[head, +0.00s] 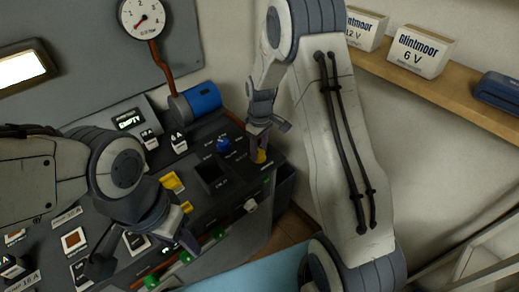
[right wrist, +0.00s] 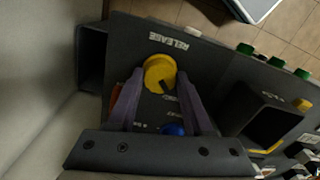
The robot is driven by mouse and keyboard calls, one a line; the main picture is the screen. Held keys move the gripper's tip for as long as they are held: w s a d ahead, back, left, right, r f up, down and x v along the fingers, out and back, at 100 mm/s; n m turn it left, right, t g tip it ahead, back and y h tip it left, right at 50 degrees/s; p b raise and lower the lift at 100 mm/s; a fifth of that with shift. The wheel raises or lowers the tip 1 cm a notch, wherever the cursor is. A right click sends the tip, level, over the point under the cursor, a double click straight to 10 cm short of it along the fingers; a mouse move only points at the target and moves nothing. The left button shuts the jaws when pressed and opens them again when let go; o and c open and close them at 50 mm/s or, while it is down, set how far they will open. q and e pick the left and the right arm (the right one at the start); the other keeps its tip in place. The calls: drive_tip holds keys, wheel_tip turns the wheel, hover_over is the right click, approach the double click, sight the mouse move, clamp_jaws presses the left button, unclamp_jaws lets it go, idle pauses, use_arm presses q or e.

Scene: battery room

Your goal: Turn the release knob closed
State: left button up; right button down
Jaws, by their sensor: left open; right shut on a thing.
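The release knob is round and yellow with a dark mark on its edge. It sits on the dark console beside the word RELEASE in the right wrist view (right wrist: 159,71) and at the console's far right corner in the head view (head: 261,156). My right gripper (right wrist: 160,78) is shut on the knob, one finger on each side; it also shows above the knob in the head view (head: 268,130). My left gripper (head: 143,252) is open and empty over the left front of the console.
A blue knob (head: 223,145) and a dark square recess (head: 211,175) lie close to the release knob. A blue cylinder (head: 203,98) and a gauge (head: 142,18) are behind. Several green buttons line the console's front edge. A shelf (head: 450,85) holds Glintmoor boxes.

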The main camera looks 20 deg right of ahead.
sight(260, 151)
drive_tip(key=shift+c, duration=1.5)
unclamp_jaws()
wheel_tip(260, 151, up, 11)
drive_tip(key=b, duration=0.1)
drive_tip(key=shift+f, duration=0.2)
drive_tip(key=shift+w+d, duration=0.1)
